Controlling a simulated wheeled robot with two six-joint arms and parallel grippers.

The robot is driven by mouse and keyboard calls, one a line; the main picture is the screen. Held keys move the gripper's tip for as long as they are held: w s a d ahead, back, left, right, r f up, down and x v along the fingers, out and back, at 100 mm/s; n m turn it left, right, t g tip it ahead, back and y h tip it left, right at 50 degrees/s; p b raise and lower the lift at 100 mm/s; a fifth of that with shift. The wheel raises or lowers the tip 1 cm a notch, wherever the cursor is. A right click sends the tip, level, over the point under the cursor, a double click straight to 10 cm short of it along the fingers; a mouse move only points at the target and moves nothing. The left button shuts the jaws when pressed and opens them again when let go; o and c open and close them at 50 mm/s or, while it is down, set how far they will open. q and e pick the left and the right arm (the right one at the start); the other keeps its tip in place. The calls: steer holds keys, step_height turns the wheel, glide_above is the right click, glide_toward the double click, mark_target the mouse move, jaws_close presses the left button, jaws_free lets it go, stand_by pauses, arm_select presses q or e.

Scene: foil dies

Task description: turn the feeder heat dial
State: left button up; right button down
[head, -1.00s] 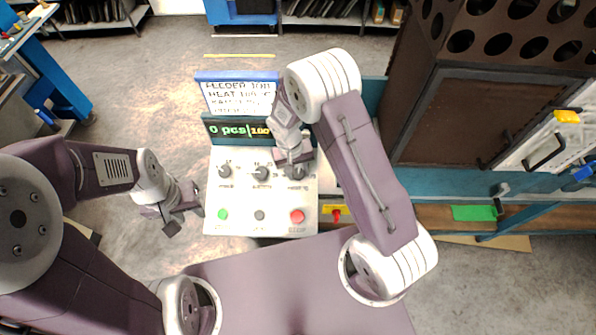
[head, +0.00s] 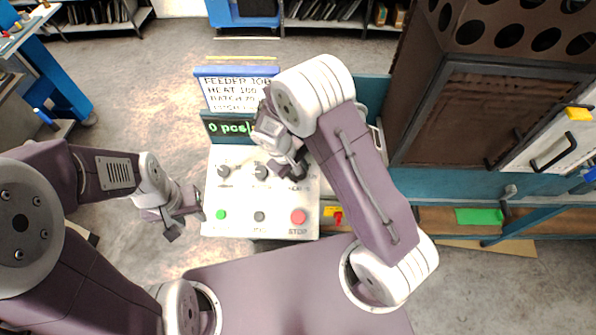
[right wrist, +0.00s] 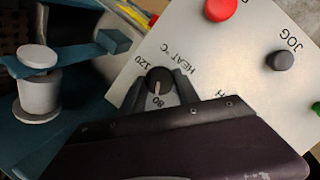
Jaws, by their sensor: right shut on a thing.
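The heat dial (right wrist: 160,82) is a dark round knob with a light pointer mark, on the pale control panel (head: 215,190). The mark seems to lie toward the 80 side; the exact reading is too small to tell. My right gripper (right wrist: 160,96) has a finger on either side of the dial and is shut on it; in the head view this gripper (head: 290,167) covers the dial. My left gripper (head: 184,219) is open and empty, left of the panel.
Two more dials (head: 223,171) sit left on the panel, with green, grey and red buttons (head: 298,217) in front. A job card (head: 235,93) reading HEAT 100 and a counter display stand behind. A red switch (head: 338,217) and brown cabinet (head: 480,120) are to the right.

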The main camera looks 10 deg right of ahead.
steer(key=shift+w+r, duration=0.15)
steer(key=c, duration=1.2)
jaws_free()
steer(key=o, duration=0.3)
steer(key=v, duration=0.9)
steer(key=shift+b, duration=0.45)
